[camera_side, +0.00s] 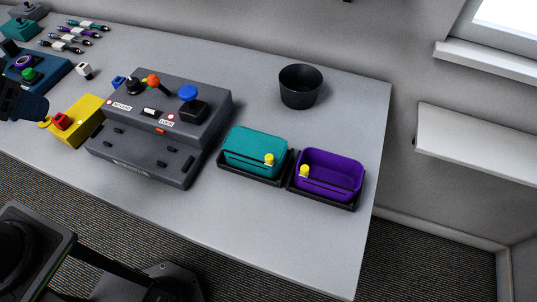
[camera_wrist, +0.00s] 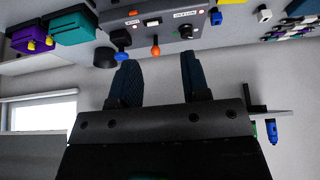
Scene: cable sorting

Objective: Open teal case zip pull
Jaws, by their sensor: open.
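The teal case (camera_side: 250,145) sits in a black tray, its top covered by a flat teal lid. Its yellow zip pull (camera_side: 269,159) stands at the right end of the front edge. In the wrist view the teal case (camera_wrist: 72,24) is at the upper left, with its pull (camera_wrist: 50,41) low on it. My gripper (camera_wrist: 158,64) is open, with nothing between its two dark blue fingers. In the side view, only part of it shows at the left edge, well away from the teal case.
An open purple case (camera_side: 335,172) with a yellow pull (camera_side: 304,171) at its left stands right of the teal one. A grey console (camera_side: 150,140) with knobs lies to the left. A black cup (camera_side: 300,88) stands behind. The front right table is clear.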

